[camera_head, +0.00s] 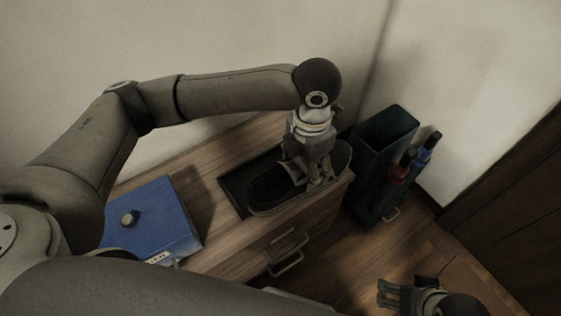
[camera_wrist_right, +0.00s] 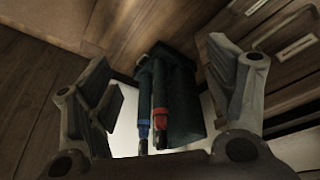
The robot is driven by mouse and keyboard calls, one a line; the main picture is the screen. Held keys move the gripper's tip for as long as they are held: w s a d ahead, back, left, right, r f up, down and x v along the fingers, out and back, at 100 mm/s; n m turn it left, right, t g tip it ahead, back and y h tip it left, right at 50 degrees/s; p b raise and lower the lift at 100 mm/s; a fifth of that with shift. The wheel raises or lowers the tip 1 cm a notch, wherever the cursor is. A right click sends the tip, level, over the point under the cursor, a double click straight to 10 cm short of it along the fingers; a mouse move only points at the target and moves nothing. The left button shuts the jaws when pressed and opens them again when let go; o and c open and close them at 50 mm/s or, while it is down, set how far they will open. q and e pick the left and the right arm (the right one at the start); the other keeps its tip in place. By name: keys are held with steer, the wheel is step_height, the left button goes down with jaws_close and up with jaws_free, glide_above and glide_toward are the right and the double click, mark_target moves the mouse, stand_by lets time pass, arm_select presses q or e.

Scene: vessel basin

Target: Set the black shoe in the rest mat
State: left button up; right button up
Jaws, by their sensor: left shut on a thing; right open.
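The black shoe (camera_head: 272,188) is at the right end of the wooden cabinet top in the head view, over the dark rest mat (camera_head: 234,186). My left gripper (camera_head: 318,182) is above the shoe and shut on it. Part of the shoe is hidden by the gripper. The mat's rim shows to the left of the shoe; I cannot tell whether the shoe touches the mat. My right gripper (camera_head: 398,296) is low at the bottom right of the head view, away from the shoe. It is open and empty in the right wrist view (camera_wrist_right: 160,110).
A blue box (camera_head: 155,220) with a round knob lies on the cabinet top (camera_head: 222,246) at the left. A dark green bin (camera_head: 386,140) stands right of the cabinet, with a red-banded and a blue-banded umbrella-like item (camera_head: 428,150). A drawer handle (camera_head: 286,254) sticks out in front.

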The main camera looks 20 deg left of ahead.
mark_target(299, 160)
arm_select(q)
steer(key=shift+w+a+f+b, duration=0.3)
steer(key=shift+w+a+f, duration=0.45)
steer(key=shift+w+a, duration=0.25)
arm_select(e)
steer(key=w+a+r+t+y+b, duration=0.1)
steer(key=w+a+r+t+b, duration=0.2)
steer(key=w, duration=0.4)
steer(key=w+a+r+t+y, duration=0.1)
steer(key=w+a+r+t, duration=0.1)
steer(key=w+r+t, duration=0.35)
arm_select(q)
steer(key=w+a+f, duration=0.4)
steer(key=f, duration=0.1)
steer(key=w+a+f, duration=0.2)
steer(key=shift+w+f, duration=0.2)
step_height(299, 160, down, 3)
steer(key=shift+r+b, duration=0.1)
steer(key=shift+b, duration=0.9)
arm_select(e)
steer(key=w+a+r+t+y, duration=0.1)
steer(key=w+r+t, duration=0.3)
steer(key=r+t, duration=0.1)
steer(key=shift+w+a+r+n+y, duration=0.3)
steer(key=shift+a+r+y, duration=0.1)
steer(key=shift+r, duration=0.45)
